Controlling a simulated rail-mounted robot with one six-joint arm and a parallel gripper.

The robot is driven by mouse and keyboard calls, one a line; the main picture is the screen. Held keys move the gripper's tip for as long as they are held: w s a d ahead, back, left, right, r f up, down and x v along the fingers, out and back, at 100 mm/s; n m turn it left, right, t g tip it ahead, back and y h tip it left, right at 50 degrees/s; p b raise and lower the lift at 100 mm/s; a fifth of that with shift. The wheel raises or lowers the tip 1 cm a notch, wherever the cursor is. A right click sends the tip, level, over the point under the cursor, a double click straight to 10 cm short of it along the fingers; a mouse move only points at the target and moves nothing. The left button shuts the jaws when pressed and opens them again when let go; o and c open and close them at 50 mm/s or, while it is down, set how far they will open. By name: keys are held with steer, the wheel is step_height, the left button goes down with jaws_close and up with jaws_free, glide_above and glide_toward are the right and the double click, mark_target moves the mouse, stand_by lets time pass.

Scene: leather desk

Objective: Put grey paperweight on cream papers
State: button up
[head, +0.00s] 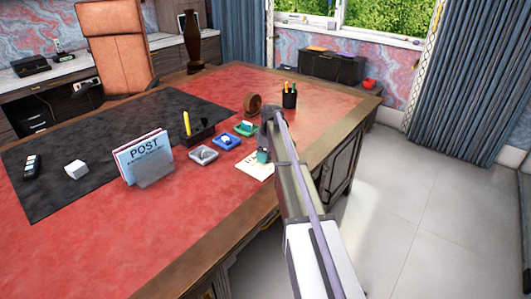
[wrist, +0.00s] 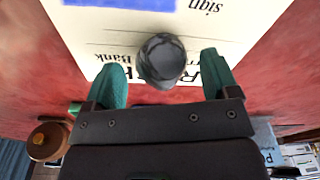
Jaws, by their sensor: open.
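The cream papers (head: 254,169) lie on the red leather near the desk's front edge, partly hidden by my arm. In the wrist view the cream papers (wrist: 255,28) show dark print and a blue block. The grey paperweight (wrist: 162,57), a rounded faceted lump, appears to rest on the papers. My gripper (wrist: 164,76) is open, its green fingers on either side of the paperweight with gaps showing. In the head view my gripper (head: 264,155) is low over the papers; I cannot make out the paperweight there.
Behind are a pen cup (head: 290,99) and a round wooden object (head: 252,103). A letter holder (head: 147,160) stands farther left. Red leather in front is clear.

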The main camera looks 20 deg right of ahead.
step_height(320, 180, up, 11)
steer(key=s+p, duration=0.1)
steer(key=p, duration=0.9)
steer(key=s+a+m, duration=0.3)
steer(key=s+a, duration=0.4)
steer(key=s, duration=0.4)
steer(key=s+a+m, duration=0.3)
steer(key=s+a, duration=0.5)
steer(key=s, duration=0.3)
steer(key=s+a+m+g+h, duration=0.1)
steer(key=s+a+m, duration=0.1)
steer(key=s+a, duration=0.5)
steer(key=s, duration=0.4)
steer(key=shift+a+f+m+b, duration=0.2)
steer(key=shift+a+m+b, duration=0.05)
steer(key=shift+m+b, duration=0.15)
steer(key=shift+w, duration=0.1)
